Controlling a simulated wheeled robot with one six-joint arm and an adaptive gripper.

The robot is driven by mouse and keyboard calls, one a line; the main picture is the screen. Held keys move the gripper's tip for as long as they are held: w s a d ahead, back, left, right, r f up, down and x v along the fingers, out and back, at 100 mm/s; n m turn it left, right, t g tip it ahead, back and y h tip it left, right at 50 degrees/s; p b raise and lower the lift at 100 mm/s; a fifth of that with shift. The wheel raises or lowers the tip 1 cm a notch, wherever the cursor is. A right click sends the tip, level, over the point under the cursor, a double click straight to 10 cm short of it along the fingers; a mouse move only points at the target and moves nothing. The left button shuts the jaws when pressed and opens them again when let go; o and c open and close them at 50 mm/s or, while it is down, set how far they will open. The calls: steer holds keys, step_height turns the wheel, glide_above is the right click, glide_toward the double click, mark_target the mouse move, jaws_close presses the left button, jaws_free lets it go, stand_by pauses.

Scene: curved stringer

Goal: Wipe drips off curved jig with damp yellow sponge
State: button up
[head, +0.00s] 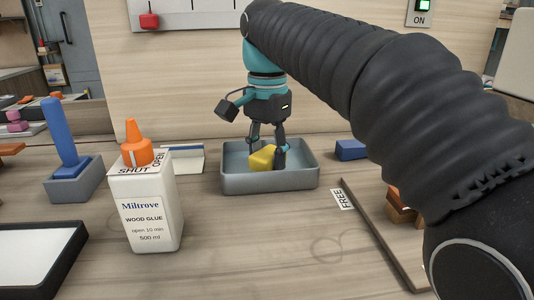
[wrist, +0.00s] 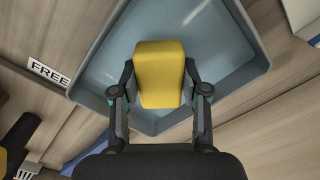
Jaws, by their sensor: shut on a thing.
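The yellow sponge (head: 263,158) is in the grey-blue tray (head: 270,182) on the bench in the head view. My gripper (head: 267,150) reaches down into the tray from above and is shut on the sponge. In the wrist view the sponge (wrist: 160,72) sits between both fingers of my gripper (wrist: 160,88), with the tray floor (wrist: 112,62) around it. I cannot tell whether the sponge touches the tray floor. I cannot make out the curved jig or any drips; my arm hides much of the right side.
A wood glue bottle (head: 145,205) stands left of the tray. Further left are a blue-handled tool (head: 64,135) in a grey holder and a black-rimmed white tray (head: 35,260). A blue block (head: 350,150) lies right of the tray, near a FREE label (head: 342,199). The front middle bench is clear.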

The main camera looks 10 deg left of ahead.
mark_target(267, 153)
steer(key=shift+f, duration=0.55)
stand_by(1.8)
steer(key=shift+r+p, duration=1)
steer(key=shift+r, duration=2.65)
